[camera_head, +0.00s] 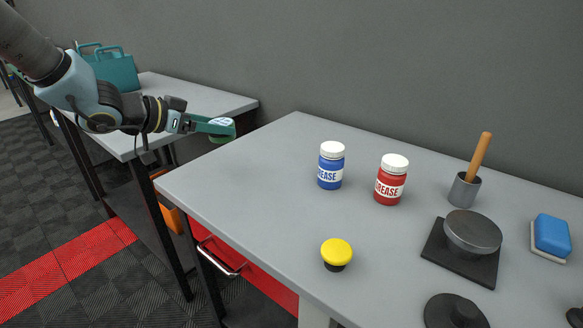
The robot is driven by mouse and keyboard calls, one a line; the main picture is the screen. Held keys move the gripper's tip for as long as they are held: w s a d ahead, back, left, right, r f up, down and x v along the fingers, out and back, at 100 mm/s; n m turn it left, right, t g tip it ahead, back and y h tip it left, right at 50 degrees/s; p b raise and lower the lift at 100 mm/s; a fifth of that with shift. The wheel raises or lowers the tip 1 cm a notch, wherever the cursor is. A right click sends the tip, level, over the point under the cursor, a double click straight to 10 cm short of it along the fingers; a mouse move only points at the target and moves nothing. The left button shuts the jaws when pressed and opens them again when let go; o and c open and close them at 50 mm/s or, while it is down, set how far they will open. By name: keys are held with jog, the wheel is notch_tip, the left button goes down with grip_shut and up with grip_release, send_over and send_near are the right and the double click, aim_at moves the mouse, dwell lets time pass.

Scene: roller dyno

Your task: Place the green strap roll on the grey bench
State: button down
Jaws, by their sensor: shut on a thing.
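My gripper (212,126) is at the upper left, shut on the green strap roll (222,138). Only a small part of the roll shows, at the fingertips; the fingers hide the rest. The gripper holds it in the air, in the picture over the gap between the two benches, left of the near grey bench (265,185). The grey bench has a flat light top and fills the middle and right.
A second grey-topped bench (185,92) stands behind my arm, with a teal bag (115,70) on it. Blue (331,168) and red (390,182) grease jars, a yellow-capped knob (336,253) and several tools occupy the near bench. Its left end is clear.

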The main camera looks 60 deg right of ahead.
aim_at(222, 176)
notch_tip(222, 176, down, 10)
jog(key=shift+b, duration=0.4)
grip_release()
jog(key=shift+f, duration=0.1)
